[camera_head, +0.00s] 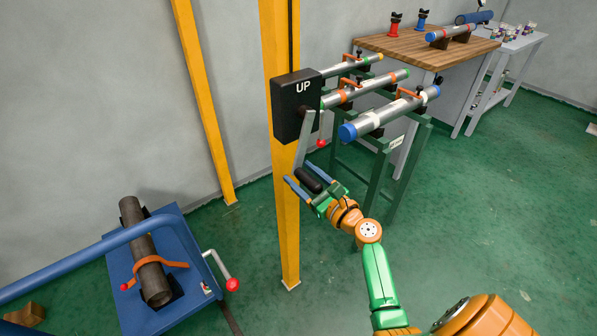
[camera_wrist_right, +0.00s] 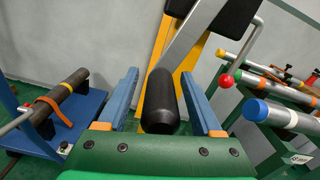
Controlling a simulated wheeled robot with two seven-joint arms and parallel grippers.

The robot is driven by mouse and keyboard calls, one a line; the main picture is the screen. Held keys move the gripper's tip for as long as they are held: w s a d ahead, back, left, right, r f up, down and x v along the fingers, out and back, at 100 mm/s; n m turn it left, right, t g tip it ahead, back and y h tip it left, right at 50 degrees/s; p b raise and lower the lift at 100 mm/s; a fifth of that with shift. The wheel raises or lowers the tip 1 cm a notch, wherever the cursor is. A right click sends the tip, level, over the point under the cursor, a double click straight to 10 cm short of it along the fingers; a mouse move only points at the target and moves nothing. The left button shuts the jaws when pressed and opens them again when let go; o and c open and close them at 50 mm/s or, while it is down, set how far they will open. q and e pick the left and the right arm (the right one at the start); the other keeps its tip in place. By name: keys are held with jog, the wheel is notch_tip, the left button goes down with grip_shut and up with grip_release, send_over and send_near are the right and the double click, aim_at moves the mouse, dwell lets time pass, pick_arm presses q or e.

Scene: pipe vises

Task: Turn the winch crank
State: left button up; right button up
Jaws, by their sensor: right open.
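The winch is a black box marked UP (camera_head: 296,105) on a yellow post (camera_head: 285,225). Its grey crank arm (camera_head: 304,140) hangs down and ends in a black cylindrical handle (camera_head: 308,180). My right gripper (camera_head: 301,173) is open, with its blue fingers on either side of the handle. In the right wrist view the black handle (camera_wrist_right: 160,102) lies between the two fingers, with a visible gap on each side. The grey crank arm (camera_wrist_right: 198,30) runs up from it to the box. My left gripper is not in view.
A red-knobbed lever (camera_head: 321,142) hangs just right of the crank. A green rack (camera_head: 380,165) with several pipes stands behind on the right. A blue cart (camera_head: 185,255) with a strapped pipe is at lower left. Open green floor (camera_head: 510,190) lies to the right.

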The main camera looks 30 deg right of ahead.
jog(key=shift+w, duration=0.6)
jog(key=shift+s, duration=0.1)
jog(key=shift+c, duration=0.3)
grip_shut()
dwell(0.6)
